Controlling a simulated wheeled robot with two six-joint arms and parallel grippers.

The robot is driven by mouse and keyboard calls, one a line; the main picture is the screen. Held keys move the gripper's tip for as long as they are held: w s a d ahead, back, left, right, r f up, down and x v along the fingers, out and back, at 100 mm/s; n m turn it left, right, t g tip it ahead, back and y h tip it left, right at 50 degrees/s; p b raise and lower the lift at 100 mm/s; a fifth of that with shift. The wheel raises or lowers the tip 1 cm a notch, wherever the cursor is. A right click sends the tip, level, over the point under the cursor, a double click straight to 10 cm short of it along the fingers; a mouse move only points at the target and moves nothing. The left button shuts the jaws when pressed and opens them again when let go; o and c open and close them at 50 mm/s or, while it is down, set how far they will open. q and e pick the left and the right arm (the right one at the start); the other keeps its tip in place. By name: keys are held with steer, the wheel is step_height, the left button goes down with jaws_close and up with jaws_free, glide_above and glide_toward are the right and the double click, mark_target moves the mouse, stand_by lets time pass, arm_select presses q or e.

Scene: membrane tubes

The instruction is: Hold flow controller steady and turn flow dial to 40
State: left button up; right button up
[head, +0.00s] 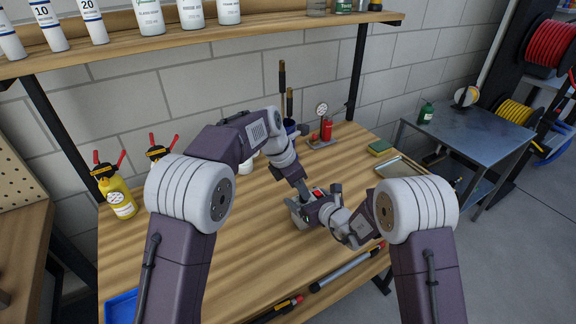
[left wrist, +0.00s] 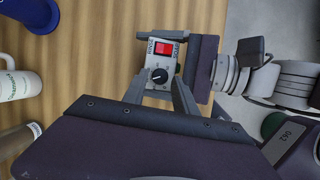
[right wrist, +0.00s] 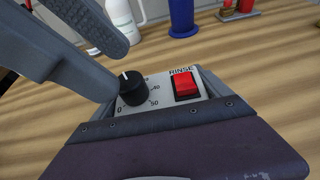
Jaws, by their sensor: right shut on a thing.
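The flow controller is a small pale box with a red RINSE switch (right wrist: 186,83) and a black flow dial (right wrist: 134,90). It also shows in the left wrist view (left wrist: 161,60) and, small, in the head view (head: 318,192). My right gripper (head: 326,207) is shut on the box, holding it above the table. The dial's white mark points up, away from the 40 on the right of the scale; some numbers are hidden. My left gripper (left wrist: 160,88) is open, its two fingers apart close to the dial. In the right wrist view they come in from upper left.
The wooden table (head: 240,255) has free room in front. Rods lie along the front right edge.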

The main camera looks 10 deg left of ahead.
arm_select(q)
steer(key=v, duration=0.9)
steer(key=shift+r, duration=0.25)
steer(key=shift+a, duration=0.1)
steer(key=w+a+f+m+g+h, duration=0.1)
steer(key=a+f+m+h, duration=0.2)
steer(key=a+m+h, duration=0.2)
steer(key=x, duration=1.2)
steer(key=shift+a+f, duration=0.15)
steer(key=shift+f, duration=0.05)
jaws_close()
